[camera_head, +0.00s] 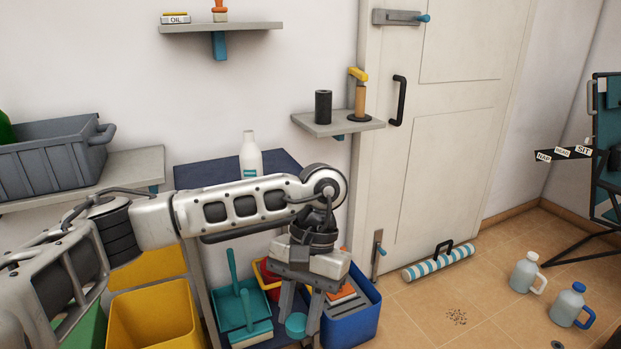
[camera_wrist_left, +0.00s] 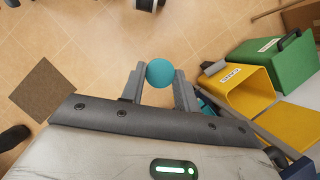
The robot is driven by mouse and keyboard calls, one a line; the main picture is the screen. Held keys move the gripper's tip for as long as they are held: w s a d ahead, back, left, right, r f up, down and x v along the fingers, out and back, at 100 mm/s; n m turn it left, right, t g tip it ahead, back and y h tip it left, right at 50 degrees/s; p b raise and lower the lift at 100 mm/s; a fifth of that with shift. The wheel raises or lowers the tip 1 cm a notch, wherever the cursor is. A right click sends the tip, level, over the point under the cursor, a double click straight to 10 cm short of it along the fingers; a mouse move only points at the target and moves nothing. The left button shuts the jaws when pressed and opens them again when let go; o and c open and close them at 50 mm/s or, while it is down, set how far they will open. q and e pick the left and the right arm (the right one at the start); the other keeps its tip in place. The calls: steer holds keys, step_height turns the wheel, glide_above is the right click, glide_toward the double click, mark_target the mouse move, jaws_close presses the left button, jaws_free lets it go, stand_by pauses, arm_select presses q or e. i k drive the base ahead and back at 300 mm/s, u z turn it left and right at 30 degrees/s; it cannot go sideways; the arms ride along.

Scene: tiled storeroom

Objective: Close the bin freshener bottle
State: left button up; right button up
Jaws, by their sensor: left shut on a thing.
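A white bottle (camera_head: 250,158) with teal stripes stands upright on a dark blue surface; it seems to be the bin freshener bottle, though its label is unreadable. Its narrow white neck shows no cap. My left gripper (camera_head: 299,310) points down, in front of and below the bottle, to its right in the head view. It is shut on a round teal cap (camera_head: 296,325). In the left wrist view the cap (camera_wrist_left: 160,72) sits between the two fingertips. My right gripper is in neither view.
The dark blue surface (camera_head: 205,174) is partly hidden by my left arm. Below are a teal dustpan (camera_head: 237,312), a blue bin (camera_head: 357,312) and a yellow bin (camera_head: 155,318). A grey crate (camera_head: 55,160) stands left. A small shelf (camera_head: 337,124) holds a black roll. Jugs stand on the floor at right.

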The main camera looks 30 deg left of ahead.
mark_target(250, 157)
steer(key=z, duration=0.7)
steer(key=k, duration=0.95)
steer(key=z, duration=0.4)
steer(key=i, duration=1)
steer(key=u, duration=1.45)
steer(key=i, duration=1.05)
steer(key=u, duration=1.15)
